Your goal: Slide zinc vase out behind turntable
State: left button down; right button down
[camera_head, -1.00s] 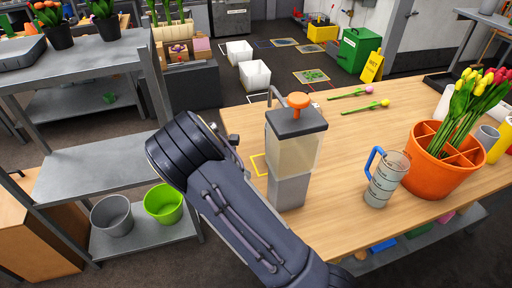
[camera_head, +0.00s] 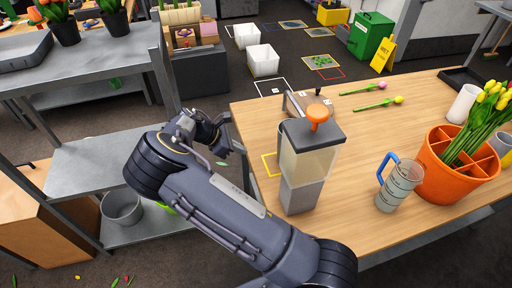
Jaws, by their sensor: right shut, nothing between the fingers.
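My right gripper (camera_head: 231,138) is shut and empty, off the table's left edge between the table and the grey shelves. My right arm reaches to it from the lower right. My left gripper is not in view. I cannot pick out a turntable or a zinc vase for certain. An orange divided pot (camera_head: 432,180) holding yellow tulips (camera_head: 482,122) stands at the table's right. A white cylinder (camera_head: 463,103) stands behind it. Part of the table beyond the pot is hidden or cut off by the frame.
A dispenser with an orange knob (camera_head: 317,113) stands near the table's left edge. A clear jug with a blue handle (camera_head: 397,187) stands left of the pot. Two cut tulips (camera_head: 378,104) lie farther back. A grey bucket (camera_head: 122,207) sits on the lower shelf.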

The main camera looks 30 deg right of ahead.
jog(key=x, duration=0.2)
jog(key=p+x, duration=0.1)
jog(key=x, duration=0.2)
jog(key=p+x, duration=0.1)
jog(key=x, duration=0.2)
jog(key=shift+s+d, duration=0.2)
jog(key=shift+s, duration=0.1)
jog(key=d, duration=0.1)
jog(key=d+p, duration=0.1)
jog(key=s+d, duration=0.1)
jog(key=shift+s+d+f, duration=0.1)
jog(key=shift+d+f, duration=0.05)
jog(key=shift+f, duration=0.15)
jog(key=shift+s+d, duration=0.15)
jog(key=shift+d, duration=0.3)
jog(key=shift+f, duration=0.1)
